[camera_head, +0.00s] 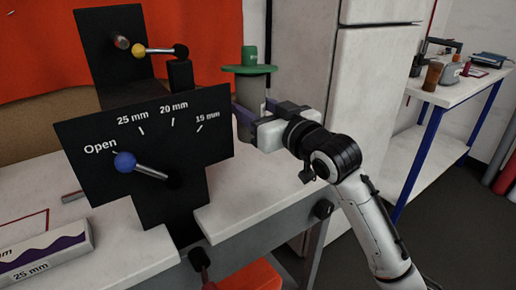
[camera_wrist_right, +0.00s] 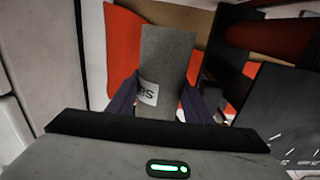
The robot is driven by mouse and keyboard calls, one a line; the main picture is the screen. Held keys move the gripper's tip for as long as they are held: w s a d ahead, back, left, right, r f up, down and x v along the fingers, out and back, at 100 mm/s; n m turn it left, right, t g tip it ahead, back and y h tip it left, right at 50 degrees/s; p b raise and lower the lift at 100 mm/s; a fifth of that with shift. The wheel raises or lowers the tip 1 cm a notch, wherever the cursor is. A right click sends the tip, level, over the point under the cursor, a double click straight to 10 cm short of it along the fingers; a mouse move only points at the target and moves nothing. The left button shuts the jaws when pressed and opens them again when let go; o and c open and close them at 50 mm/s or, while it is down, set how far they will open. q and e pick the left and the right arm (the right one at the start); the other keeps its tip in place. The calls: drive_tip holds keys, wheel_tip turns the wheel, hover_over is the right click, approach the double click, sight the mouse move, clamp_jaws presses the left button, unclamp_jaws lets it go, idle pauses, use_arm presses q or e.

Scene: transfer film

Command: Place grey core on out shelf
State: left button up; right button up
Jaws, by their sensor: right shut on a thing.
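The grey core (camera_head: 249,92) is an upright grey cylinder beside the white cabinet in the head view. A green disc (camera_head: 249,69) with a green post shows at its top; I cannot tell whether it is fixed to the core. My right gripper (camera_head: 248,114) is shut on the core, its fingers on either side. In the right wrist view the core (camera_wrist_right: 166,65) sits between the dark fingers, with part of a white label showing. The core's lower end is partly hidden in the head view. My left gripper is not in view. I cannot identify the out shelf.
A black panel (camera_head: 148,125) with a blue-knobbed lever stands left of my gripper, on a white bench (camera_head: 258,205). A yellow-knobbed lever (camera_head: 138,50) is behind. A tall white cabinet (camera_head: 365,85) is close on the right. A blue-legged table (camera_head: 455,92) holds several items.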

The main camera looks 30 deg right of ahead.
drive_tip(key=f, duration=0.3)
drive_tip(key=f+b, duration=0.1)
drive_tip(key=f, duration=0.4)
drive_tip(key=shift+s+f, duration=0.25)
drive_tip(key=shift+f, duration=0.1)
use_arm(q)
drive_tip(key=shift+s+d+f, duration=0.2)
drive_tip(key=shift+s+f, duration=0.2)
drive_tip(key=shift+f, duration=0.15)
use_arm(e)
drive_tip(key=shift+r, duration=0.1)
drive_tip(key=o, duration=0.7)
drive_tip(key=shift+f, duration=0.25)
drive_tip(key=shift+c, duration=0.2)
drive_tip(key=o, duration=0.4)
drive_tip(key=shift+o, duration=0.2)
drive_tip(key=shift+r, duration=0.15)
